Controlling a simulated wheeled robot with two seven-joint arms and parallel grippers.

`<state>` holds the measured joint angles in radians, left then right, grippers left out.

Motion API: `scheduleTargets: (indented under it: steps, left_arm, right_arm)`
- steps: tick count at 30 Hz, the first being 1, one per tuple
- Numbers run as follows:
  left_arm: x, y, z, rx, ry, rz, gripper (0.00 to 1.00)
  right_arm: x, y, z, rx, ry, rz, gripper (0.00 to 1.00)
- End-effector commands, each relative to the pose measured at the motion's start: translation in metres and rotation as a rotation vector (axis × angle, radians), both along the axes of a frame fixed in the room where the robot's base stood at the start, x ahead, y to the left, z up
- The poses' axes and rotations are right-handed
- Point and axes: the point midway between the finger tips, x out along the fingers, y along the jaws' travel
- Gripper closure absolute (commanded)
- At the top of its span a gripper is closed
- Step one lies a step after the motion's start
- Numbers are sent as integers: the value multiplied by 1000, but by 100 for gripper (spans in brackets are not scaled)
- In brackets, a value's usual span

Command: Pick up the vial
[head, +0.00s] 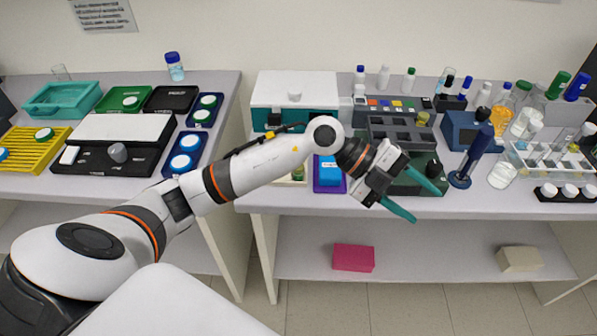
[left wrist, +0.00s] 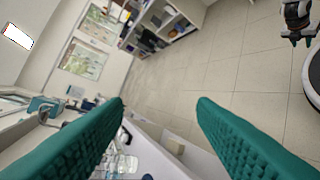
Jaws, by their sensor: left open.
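Several vials and capped tubes are in the head view, and I cannot tell which one the task means. A clear blue-capped vial (head: 175,68) stands at the back of the left bench. A yellow-capped vial (head: 422,119) sits at the dark rack (head: 403,133) on the right bench. My left gripper (head: 427,205) is open and empty, its teal fingers in front of the right bench's front edge. They show spread apart in the left wrist view (left wrist: 160,105), with nothing between them.
The right bench (head: 300,202) is crowded with racks, bottles and a blue upright pipette-like tool (head: 474,150). A white-and-teal box (head: 295,92) stands behind my left arm. A pink box (head: 353,257) and a beige box (head: 519,258) lie on the lower shelf.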

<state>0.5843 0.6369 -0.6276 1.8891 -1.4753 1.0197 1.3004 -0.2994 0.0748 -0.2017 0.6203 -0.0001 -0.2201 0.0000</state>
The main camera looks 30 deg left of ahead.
Motion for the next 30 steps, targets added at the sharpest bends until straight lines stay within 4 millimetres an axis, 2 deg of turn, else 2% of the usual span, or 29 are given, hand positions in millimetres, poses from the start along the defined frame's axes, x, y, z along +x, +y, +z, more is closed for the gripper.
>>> scheduleTargets:
  steps: [3,5,6,9,13,15,18,27,30]
  left_arm:
    - [19,61,-28,399,73,29,48]
    - [27,98,-35,584,124,84,48]
    - [32,124,-36,698,160,133,48]
    - [40,182,-29,929,242,266,48]
    - [42,233,-15,1116,323,417,48]
    - [41,248,-10,1169,350,467,48]
    - [40,259,-13,1204,370,497,48]
    - [42,265,-60,1205,374,498,48]
    - [43,266,-70,1205,371,498,48]
  right_arm:
    - [-1,-3,1,-3,1,1,64]
    - [-1,-4,1,-4,1,1,64]
    - [-1,-4,1,-5,1,1,64]
    - [-1,-5,1,-6,1,0,64]
    - [-1,-6,2,-8,1,0,64]
    - [-1,-6,2,-8,1,0,64]
    - [-1,-6,5,-8,1,0,64]
    - [-1,-6,20,-7,1,-1,64]
    - [-1,-6,22,-7,1,-1,64]
